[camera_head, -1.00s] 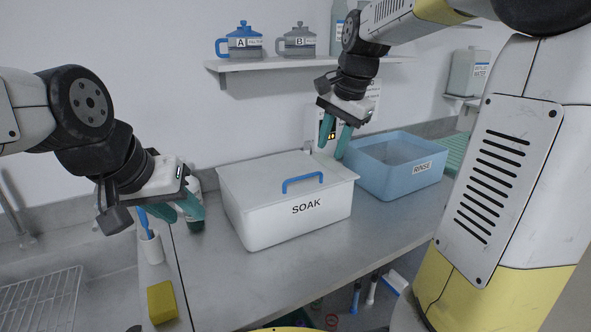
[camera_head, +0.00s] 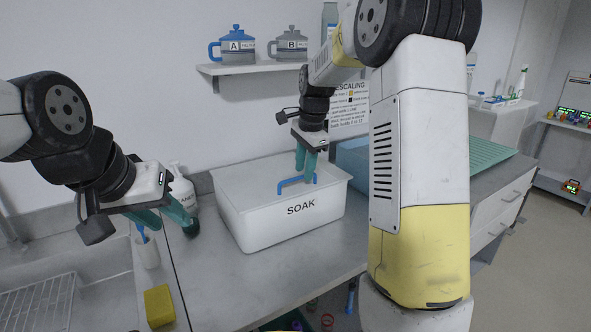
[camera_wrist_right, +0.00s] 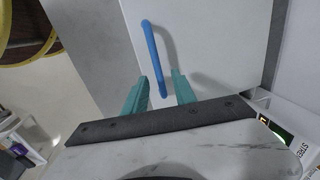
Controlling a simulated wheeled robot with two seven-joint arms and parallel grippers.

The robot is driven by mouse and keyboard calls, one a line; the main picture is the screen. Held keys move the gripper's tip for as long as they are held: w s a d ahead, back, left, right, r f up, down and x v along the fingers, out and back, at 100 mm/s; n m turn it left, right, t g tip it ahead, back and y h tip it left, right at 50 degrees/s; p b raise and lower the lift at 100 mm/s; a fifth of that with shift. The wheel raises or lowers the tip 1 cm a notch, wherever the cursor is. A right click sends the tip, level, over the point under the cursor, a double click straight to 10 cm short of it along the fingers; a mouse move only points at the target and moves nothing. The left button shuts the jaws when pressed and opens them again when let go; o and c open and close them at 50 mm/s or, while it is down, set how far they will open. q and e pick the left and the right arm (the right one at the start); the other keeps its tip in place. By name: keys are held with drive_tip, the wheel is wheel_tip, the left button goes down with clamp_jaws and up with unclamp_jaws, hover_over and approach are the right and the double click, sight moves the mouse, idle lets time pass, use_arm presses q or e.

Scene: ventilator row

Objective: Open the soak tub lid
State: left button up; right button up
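The white soak tub (camera_head: 287,217), labelled SOAK, stands on the steel counter with its pale lid (camera_head: 245,177) on top, closed. A blue bar handle (camera_head: 292,185) stands on the lid. My right gripper (camera_head: 306,167) is over the lid, pointing down at the handle. In the right wrist view the right gripper (camera_wrist_right: 160,90) is open, its teal fingers on either side of one end of the blue handle (camera_wrist_right: 155,55). Contact cannot be told. My left gripper (camera_head: 165,217) is open and empty, left of the tub near the pump bottle.
A pump bottle (camera_head: 184,195), a white cup (camera_head: 147,252) with a blue brush and a yellow sponge (camera_head: 159,305) are at the left by the sink. A blue tub (camera_head: 352,160) is mostly hidden behind my right arm. Jugs (camera_head: 237,45) stand on a wall shelf.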

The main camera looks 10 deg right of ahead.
drive_tip(key=shift+f, duration=0.35)
clamp_jaws()
drive_tip(key=shift+r, duration=0.1)
idle(1.1)
